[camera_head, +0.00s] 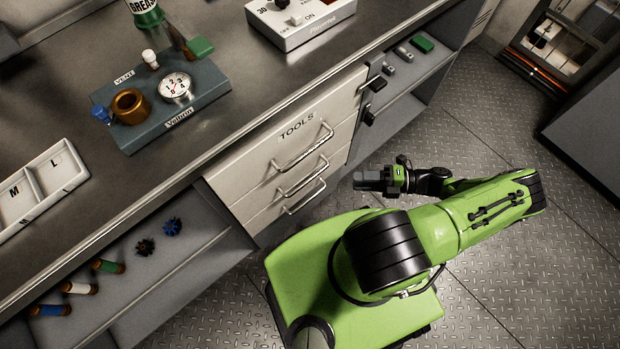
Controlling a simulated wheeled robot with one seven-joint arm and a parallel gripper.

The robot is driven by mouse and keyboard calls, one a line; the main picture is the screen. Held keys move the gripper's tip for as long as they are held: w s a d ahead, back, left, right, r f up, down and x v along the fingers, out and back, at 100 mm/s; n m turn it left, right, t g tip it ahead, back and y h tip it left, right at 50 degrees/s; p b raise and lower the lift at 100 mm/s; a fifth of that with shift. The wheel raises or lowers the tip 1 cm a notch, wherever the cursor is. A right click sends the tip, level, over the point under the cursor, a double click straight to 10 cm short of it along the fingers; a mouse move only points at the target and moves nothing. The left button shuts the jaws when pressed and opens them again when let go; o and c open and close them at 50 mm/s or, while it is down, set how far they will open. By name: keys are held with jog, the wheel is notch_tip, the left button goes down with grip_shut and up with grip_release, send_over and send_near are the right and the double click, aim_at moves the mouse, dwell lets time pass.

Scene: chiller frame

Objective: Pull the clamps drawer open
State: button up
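A white drawer unit under the counter has three stacked drawers with metal bar handles. The top drawer (285,142) is labelled TOOLS. The middle drawer handle (303,177) and the bottom drawer handle (305,197) show below it. No label reading CLAMPS can be seen, so I cannot tell which drawer it is. All three drawers look closed. My gripper (360,181) is to the right of the handles, pointing left, apart from them. It seems to hold nothing; its finger gap is not clear.
The counter (230,130) carries a blue-grey gauge block (205,95), a white control box (300,22) and a white sorting tray (40,185). Open shelves with small parts flank the drawers. The metal floor (480,280) at the right is clear.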

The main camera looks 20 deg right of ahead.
aim_at(308, 180)
jog(key=b+x, duration=0.1)
jog(key=x, duration=1.4)
jog(key=shift+a, duration=0.35)
grip_shut()
